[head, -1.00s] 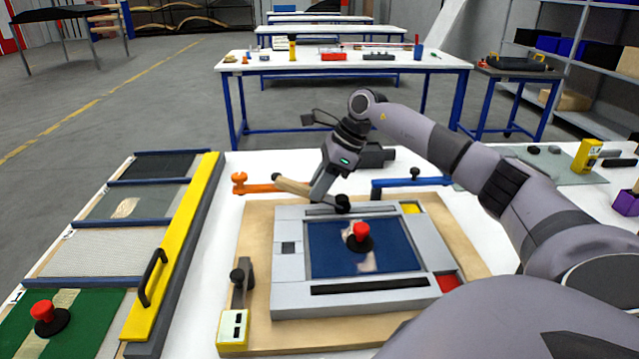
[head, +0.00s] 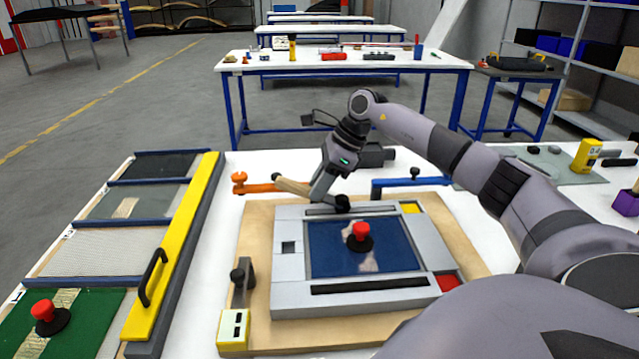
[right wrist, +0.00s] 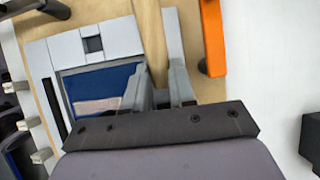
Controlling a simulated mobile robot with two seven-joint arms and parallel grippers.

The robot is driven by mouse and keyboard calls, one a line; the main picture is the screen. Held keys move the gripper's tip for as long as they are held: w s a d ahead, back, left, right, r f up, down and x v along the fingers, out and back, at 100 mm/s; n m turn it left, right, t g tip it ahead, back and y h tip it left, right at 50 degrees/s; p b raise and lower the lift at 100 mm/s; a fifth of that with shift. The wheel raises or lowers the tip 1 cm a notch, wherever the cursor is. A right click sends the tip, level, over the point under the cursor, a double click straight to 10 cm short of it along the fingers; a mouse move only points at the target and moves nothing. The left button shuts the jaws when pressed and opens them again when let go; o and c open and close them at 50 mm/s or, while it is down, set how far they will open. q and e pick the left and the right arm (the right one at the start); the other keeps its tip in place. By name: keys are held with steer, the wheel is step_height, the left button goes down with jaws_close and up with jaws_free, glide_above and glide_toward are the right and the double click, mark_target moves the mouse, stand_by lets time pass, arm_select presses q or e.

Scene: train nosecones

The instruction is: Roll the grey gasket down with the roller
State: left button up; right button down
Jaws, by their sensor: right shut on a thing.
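My right gripper (head: 322,196) is shut on the roller, which has a wooden handle (head: 291,187) pointing left and a dark round end (head: 342,203). The roller is over the far edge of the grey frame (head: 290,295) around a blue panel (head: 325,262). A dark grey strip (head: 375,209) lies along that far edge, partly behind the gripper; I cannot tell for sure whether it is the gasket. I cannot tell whether the roller touches it. In the right wrist view the fingers (right wrist: 167,88) are over the frame's edge, and the roller is mostly hidden. My left gripper is out of view.
A red knob (head: 361,232) stands on the blue panel. An orange clamp (head: 240,184) and a blue clamp (head: 412,183) stand behind the frame. A toggle clamp (head: 243,280) is at its left. A yellow bar with a black handle (head: 152,278) lies further left.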

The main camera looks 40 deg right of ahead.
mark_target(339, 198)
stand_by(0.4)
steer(key=shift+s+d, duration=0.15)
steer(key=shift+d, duration=0.05)
steer(key=shift+s+d+r, duration=0.1)
steer(key=shift+s+d, duration=0.3)
steer(key=shift+d, duration=0.1)
steer(key=shift+s+d, duration=0.15)
steer(key=shift+f, duration=0.25)
stand_by(1.1)
steer(key=shift+r, duration=0.2)
stand_by(0.4)
steer(key=shift+s+d, duration=0.15)
steer(key=shift+s+d, duration=0.5)
steer(key=shift+d, duration=0.15)
